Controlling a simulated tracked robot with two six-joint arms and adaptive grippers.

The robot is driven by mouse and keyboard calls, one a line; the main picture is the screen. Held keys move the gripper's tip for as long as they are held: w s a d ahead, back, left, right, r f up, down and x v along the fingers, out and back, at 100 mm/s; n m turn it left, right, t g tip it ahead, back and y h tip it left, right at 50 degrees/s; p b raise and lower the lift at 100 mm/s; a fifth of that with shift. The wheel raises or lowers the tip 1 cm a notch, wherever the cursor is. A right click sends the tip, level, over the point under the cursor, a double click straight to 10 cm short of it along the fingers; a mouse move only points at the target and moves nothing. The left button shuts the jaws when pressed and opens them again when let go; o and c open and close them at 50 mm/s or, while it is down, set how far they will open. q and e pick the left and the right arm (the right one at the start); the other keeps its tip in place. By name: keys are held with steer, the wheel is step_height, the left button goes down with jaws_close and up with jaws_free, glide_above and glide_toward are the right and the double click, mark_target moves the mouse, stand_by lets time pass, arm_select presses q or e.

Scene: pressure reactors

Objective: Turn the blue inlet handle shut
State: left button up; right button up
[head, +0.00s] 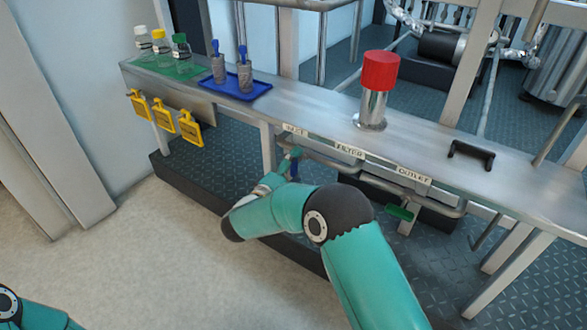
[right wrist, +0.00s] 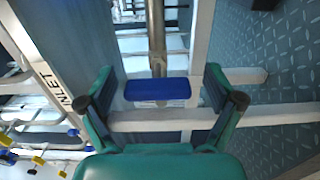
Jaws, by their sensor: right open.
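The blue inlet handle (head: 294,169) hangs under the bench edge below the INLET label (head: 295,130), partly hidden by my right gripper. In the right wrist view the blue handle (right wrist: 158,90) lies crosswise at the end of a metal stem (right wrist: 156,35). My right gripper (head: 284,168) is at the handle in the head view. In the right wrist view it is open (right wrist: 160,84), with one finger on each side of the handle and a visible gap to each. Only part of my left arm shows at the lower left of the head view; its gripper is out of frame.
A green handle (head: 400,213) sits under the OUTLET label (head: 413,174). Pipes run below the bench (head: 320,112). On top stand a red-capped cylinder (head: 379,72), a blue tray (head: 262,90) and several bottles. Yellow tags (head: 165,120) hang at the left. The floor in front is clear.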

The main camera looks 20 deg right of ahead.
steer(key=shift+a, duration=0.1)
steer(key=shift+s+a, duration=0.15)
steer(key=shift+a, duration=0.05)
steer(key=v, duration=1.1)
steer(key=shift+s, duration=0.15)
